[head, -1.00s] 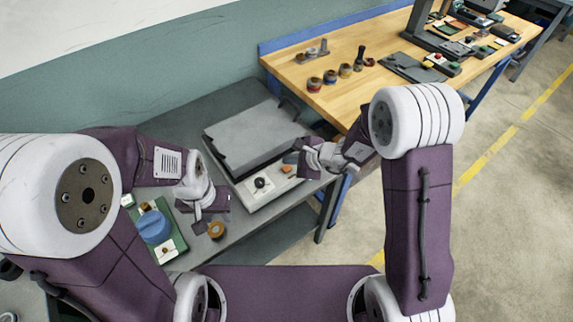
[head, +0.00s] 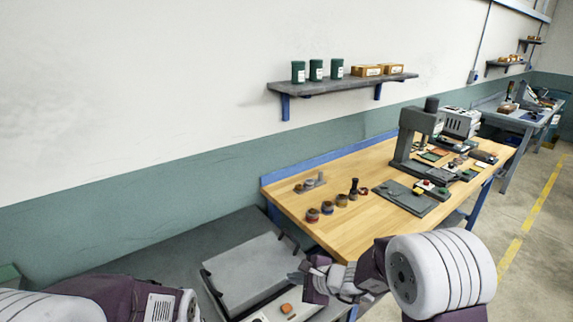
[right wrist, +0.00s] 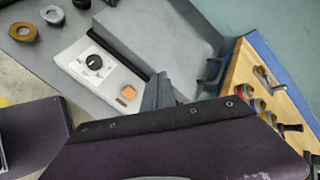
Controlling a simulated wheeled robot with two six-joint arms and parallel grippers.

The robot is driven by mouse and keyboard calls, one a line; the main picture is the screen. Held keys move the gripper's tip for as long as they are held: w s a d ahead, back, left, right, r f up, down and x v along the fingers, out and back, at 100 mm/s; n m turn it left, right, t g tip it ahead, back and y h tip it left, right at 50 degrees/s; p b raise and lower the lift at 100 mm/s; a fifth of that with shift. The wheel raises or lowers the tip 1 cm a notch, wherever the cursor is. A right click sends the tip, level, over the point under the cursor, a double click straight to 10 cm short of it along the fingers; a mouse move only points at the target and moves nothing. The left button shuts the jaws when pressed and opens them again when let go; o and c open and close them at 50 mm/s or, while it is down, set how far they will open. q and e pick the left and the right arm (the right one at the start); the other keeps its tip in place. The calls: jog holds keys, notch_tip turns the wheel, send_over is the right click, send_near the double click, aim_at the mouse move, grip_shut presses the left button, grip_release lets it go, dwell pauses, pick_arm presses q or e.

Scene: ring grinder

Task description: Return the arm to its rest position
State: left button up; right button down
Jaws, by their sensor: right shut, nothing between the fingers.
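My right gripper (head: 304,284) is at the front right of the grey box machine, beside its lid. In the right wrist view its fingers (right wrist: 158,92) are closed together and empty, over the edge between the lid and the white control panel. My right arm is bent, with its large white joint at the lower right of the head view. My left arm (head: 110,298) shows only in part at the bottom left, and its gripper is out of the frame.
The grey machine (head: 248,270) has a panel with a black knob (right wrist: 97,62) and an orange button (right wrist: 127,93). Two rings (right wrist: 38,23) lie beside it. The wooden bench (head: 330,225) holds several rings and a press (head: 410,140). A shelf (head: 345,86) hangs above.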

jog(key=s+d+n+g+h, duration=0.2)
jog(key=s+d+n+g, duration=0.3)
jog(key=s+n, duration=0.65)
jog(key=s+d+f+n+h, duration=0.2)
jog(key=s+d+n+h, duration=0.2)
jog(key=s+d, duration=0.5)
jog(key=shift+d+f+n+g+h, duration=0.3)
jog(key=shift+d+n+g, duration=0.1)
jog(key=shift+d+n, duration=0.55)
jog(key=shift+a, duration=0.1)
